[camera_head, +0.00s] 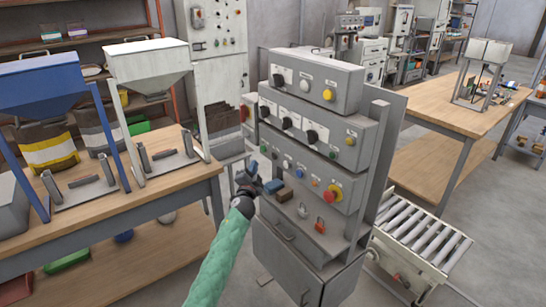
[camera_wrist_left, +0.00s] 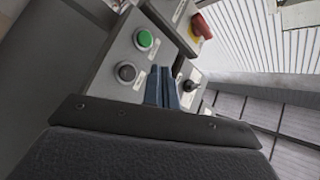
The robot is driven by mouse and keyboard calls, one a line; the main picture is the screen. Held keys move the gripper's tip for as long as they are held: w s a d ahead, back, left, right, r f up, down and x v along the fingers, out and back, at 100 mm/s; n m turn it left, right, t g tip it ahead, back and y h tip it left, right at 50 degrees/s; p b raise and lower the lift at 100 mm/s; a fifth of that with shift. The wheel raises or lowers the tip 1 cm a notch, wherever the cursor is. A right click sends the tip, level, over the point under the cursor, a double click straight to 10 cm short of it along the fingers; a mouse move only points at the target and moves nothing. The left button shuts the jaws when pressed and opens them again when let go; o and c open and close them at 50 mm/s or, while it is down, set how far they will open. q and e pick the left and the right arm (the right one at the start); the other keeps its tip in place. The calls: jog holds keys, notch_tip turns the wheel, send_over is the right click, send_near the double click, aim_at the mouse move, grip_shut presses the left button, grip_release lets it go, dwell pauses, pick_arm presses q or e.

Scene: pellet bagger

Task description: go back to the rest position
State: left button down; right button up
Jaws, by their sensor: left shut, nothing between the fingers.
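My left gripper (camera_head: 258,182) is in front of the lower left part of the grey control panel (camera_head: 306,165) in the head view. Its arm comes up from the bottom in a green sleeve. In the left wrist view the two blue-grey fingers (camera_wrist_left: 169,87) are together with nothing between them. Behind them are a green button (camera_wrist_left: 144,39), a dark grey button (camera_wrist_left: 126,72) and a red knob (camera_wrist_left: 202,27) on a yellow base. I cannot tell whether the fingertips touch the panel. My right gripper is not in view.
A wooden bench (camera_head: 120,207) with a blue hopper (camera_head: 40,80) and a white hopper (camera_head: 147,60) stands to the left. A roller conveyor (camera_head: 422,245) is right of the panel. Another wooden table (camera_head: 465,112) stands behind it. Grey floor shows between them.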

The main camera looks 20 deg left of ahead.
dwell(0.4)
